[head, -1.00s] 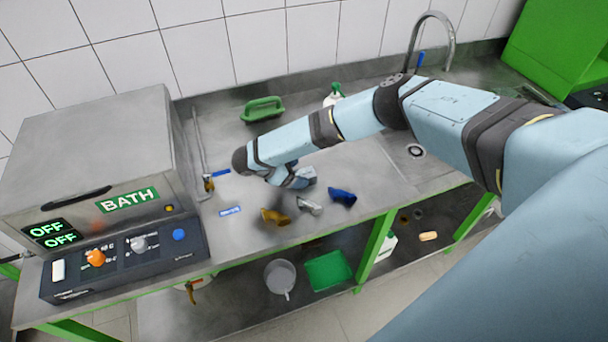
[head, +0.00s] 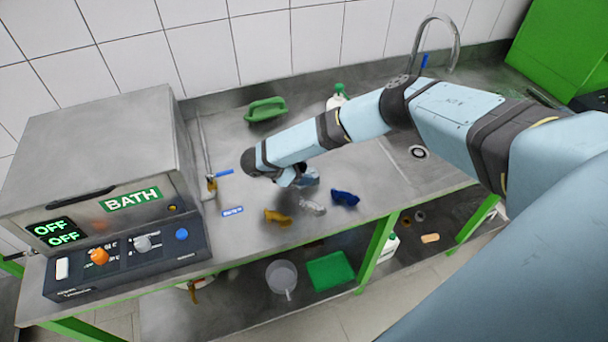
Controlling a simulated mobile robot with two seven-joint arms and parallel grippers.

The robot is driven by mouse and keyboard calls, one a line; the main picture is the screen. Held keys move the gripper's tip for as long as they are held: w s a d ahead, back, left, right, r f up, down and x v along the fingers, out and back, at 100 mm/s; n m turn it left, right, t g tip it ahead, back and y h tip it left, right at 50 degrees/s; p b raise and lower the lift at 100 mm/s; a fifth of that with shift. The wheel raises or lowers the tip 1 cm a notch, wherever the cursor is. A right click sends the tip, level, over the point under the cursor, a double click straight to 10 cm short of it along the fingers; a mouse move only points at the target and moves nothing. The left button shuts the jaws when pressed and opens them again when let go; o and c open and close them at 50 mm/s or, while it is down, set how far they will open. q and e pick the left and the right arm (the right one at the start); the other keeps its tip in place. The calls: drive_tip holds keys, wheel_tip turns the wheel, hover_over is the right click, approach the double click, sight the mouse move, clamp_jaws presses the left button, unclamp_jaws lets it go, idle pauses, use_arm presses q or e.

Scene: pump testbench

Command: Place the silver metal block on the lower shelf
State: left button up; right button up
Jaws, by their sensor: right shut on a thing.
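A small silver-grey piece (head: 312,207) lies on the steel counter, between a gold piece and a blue piece. I cannot tell for sure that it is the silver metal block. My right gripper (head: 305,178) is low over the counter, just behind this row of pieces. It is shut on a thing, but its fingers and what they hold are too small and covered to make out. The lower shelf (head: 230,302) is under the counter. My left gripper is not in view.
The gold piece (head: 278,217) and blue piece (head: 345,198) lie close to the gripper. The bath unit (head: 95,140) stands left. A pot (head: 281,274) and green tray (head: 331,271) stand on the lower shelf, with bare room left of the pot. The counter edge and green legs border it.

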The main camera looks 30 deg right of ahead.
wheel_tip(320, 180, up, 20)
drive_tip(key=s+a+r+n+t+y, duration=0.3)
drive_tip(key=a+n+t+y, duration=0.2)
drive_tip(key=n, duration=0.5)
drive_tip(key=s+a+r+n+t+y, duration=0.3)
drive_tip(key=a+r+n+t+y, duration=0.1)
drive_tip(key=n+t, duration=0.4)
drive_tip(key=a+n+y+p, duration=0.1)
drive_tip(key=n, duration=0.1)
drive_tip(key=shift+a+n, duration=0.3)
drive_tip(key=shift+a, duration=0.05)
